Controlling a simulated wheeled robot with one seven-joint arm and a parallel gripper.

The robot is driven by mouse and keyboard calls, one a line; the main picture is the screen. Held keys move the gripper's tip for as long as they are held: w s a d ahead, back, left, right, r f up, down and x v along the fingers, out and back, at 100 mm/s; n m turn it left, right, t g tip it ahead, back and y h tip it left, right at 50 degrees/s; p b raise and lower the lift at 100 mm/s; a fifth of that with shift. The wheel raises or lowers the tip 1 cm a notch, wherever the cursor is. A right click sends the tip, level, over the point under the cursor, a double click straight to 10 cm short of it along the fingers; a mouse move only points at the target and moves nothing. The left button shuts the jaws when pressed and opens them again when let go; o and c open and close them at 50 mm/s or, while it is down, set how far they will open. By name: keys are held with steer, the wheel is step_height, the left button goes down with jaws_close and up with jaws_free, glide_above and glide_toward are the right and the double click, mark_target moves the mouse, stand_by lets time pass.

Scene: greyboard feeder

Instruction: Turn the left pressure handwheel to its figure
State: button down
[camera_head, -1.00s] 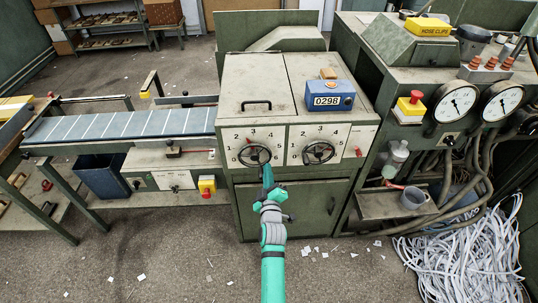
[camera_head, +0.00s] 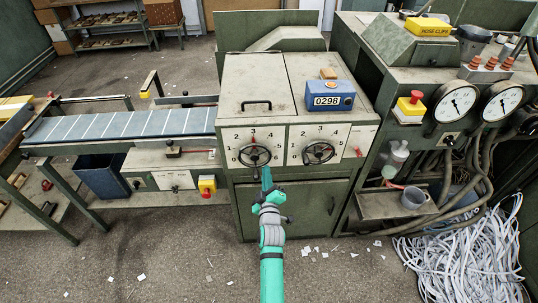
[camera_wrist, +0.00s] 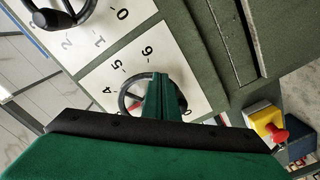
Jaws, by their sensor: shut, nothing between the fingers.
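The left pressure handwheel (camera_head: 254,155) is a dark spoked wheel on a white figured dial plate (camera_head: 272,133), on the front of the green machine. A small red mark shows above the wheel at the top of the dial. My gripper (camera_head: 266,172) is at the wheel's lower right edge in the head view. In the wrist view its shut green fingers (camera_wrist: 160,95) lie over part of this wheel (camera_wrist: 130,92) and hide part of its rim and dial. Nothing shows between the fingers. I cannot tell whether they touch the wheel.
A second handwheel (camera_head: 319,152) sits close on the right; it also shows in the wrist view (camera_wrist: 62,10). A blue counter box (camera_head: 329,95) reading 0298 stands on the machine's top. A red-and-yellow stop button (camera_head: 207,187) is at the lower left. Open floor lies in front.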

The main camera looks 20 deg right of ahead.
steer(key=shift+d, duration=0.2)
steer(key=v, duration=0.9)
stand_by(0.3)
steer(key=shift+s+r, duration=0.1)
steer(key=s+a+f+m+y, duration=0.1)
steer(key=s+a+f, duration=0.1)
steer(key=s+a, duration=0.35)
steer(key=s+a+f+m+g+y, duration=0.1)
steer(key=s+a, duration=0.1)
steer(key=s, duration=0.7)
steer(key=s+a+f+m, duration=0.1)
steer(key=s+a+f, duration=0.1)
steer(key=s+a, duration=0.35)
steer(key=s+a+r+m+y, duration=0.1)
steer(key=s+a+r, duration=0.2)
steer(key=s, duration=0.7)
steer(key=s+a+r+m+g+y, duration=0.1)
steer(key=s+r, duration=0.4)
steer(key=s, duration=0.6)
steer(key=shift+a+m+y, duration=0.5)
steer(key=shift+a+m, duration=0.3)
steer(key=shift+a, duration=0.35)
